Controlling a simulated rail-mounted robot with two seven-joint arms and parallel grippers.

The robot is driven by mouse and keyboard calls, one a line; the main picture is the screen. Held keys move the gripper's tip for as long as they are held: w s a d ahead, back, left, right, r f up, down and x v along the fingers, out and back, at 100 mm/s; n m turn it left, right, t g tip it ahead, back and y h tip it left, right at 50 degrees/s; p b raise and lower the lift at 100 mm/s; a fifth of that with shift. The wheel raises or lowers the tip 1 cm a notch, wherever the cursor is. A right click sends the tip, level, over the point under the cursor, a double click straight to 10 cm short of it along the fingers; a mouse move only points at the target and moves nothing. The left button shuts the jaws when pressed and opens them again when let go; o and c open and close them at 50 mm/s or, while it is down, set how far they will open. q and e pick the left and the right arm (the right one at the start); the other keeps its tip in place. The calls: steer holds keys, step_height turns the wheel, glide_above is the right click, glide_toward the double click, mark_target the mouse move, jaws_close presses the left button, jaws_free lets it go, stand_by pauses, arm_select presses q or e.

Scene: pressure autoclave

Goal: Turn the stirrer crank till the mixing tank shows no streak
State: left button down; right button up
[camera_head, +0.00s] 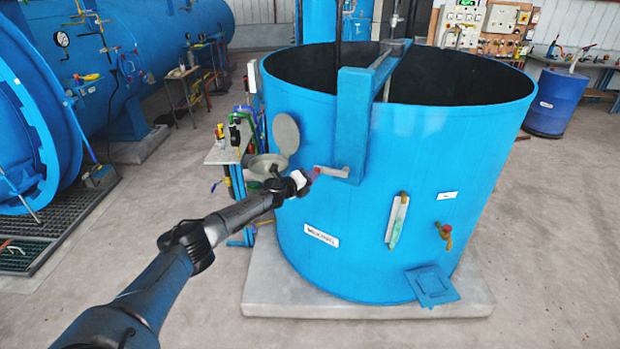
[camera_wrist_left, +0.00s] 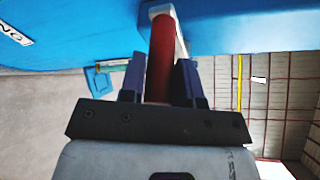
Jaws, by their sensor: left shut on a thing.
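The blue mixing tank (camera_head: 330,265) stands upright on a pale plinth, its top open. The stirrer crank's grey arm (camera_head: 331,171) sits low on the blue bracket on the tank's near side, pointing left. My left gripper (camera_head: 306,179) is at its outer end. In the left wrist view, my left gripper (camera_wrist_left: 160,82) has its two dark fingers shut on the crank's red handle (camera_wrist_left: 161,45), one on each side. A sight glass (camera_head: 396,222) on the tank front looks greenish low down; I cannot make out a streak. My right gripper is not in view.
A small bench (camera_head: 222,153) with fittings stands behind my left arm. A large blue vessel (camera_head: 150,40) lies at left.

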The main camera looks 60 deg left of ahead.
arm_select(q)
steer(key=shift+r, duration=0.3)
steer(key=c, duration=0.8)
jaws_free()
steer(key=shift+w+d, duration=0.1)
steer(key=shift+f, duration=0.1)
steer(key=shift+s+p, duration=0.3)
steer(key=shift+s, duration=0.55)
steer(key=shift+p+v, duration=0.45)
steer(key=shift+v, duration=5.65)
steer(key=shift+d, duration=0.1)
